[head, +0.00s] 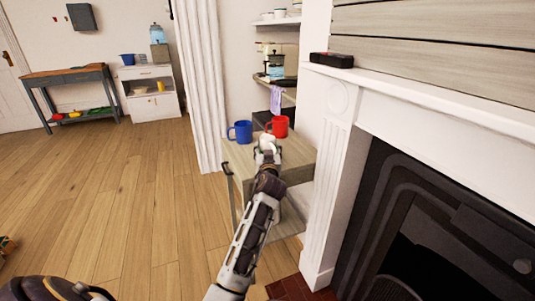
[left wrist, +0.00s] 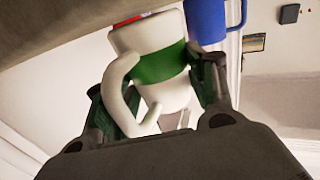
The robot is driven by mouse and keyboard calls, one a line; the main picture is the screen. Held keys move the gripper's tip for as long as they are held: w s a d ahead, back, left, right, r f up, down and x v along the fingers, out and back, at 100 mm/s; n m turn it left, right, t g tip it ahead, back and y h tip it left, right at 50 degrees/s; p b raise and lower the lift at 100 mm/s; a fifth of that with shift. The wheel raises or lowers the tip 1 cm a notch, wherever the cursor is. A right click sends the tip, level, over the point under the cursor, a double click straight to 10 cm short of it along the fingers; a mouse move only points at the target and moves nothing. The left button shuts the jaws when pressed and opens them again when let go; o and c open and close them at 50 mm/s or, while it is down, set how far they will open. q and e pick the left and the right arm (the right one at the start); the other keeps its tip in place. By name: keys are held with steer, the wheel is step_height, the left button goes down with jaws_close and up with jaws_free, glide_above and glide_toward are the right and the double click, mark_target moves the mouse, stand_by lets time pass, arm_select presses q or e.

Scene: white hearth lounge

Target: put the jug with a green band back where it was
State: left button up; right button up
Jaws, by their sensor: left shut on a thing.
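The white jug with a green band (left wrist: 158,66) is between the fingers of my left gripper (left wrist: 154,88) in the left wrist view, its white handle towards the camera. In the head view only a small white part of the jug (head: 267,140) shows beyond my left gripper (head: 268,152), which is shut on it. The jug is over or on the small wooden side table (head: 297,156); I cannot tell whether it touches the top. My right gripper is not in view.
A blue mug (head: 240,132) and a red mug (head: 278,126) stand on the table just behind the jug. The white fireplace surround (head: 335,170) rises close on the right. Open wooden floor (head: 130,190) lies to the left.

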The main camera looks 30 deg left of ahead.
arm_select(q)
steer(key=shift+f, duration=0.25)
steer(key=o, duration=1.2)
steer(key=shift+r, duration=0.15)
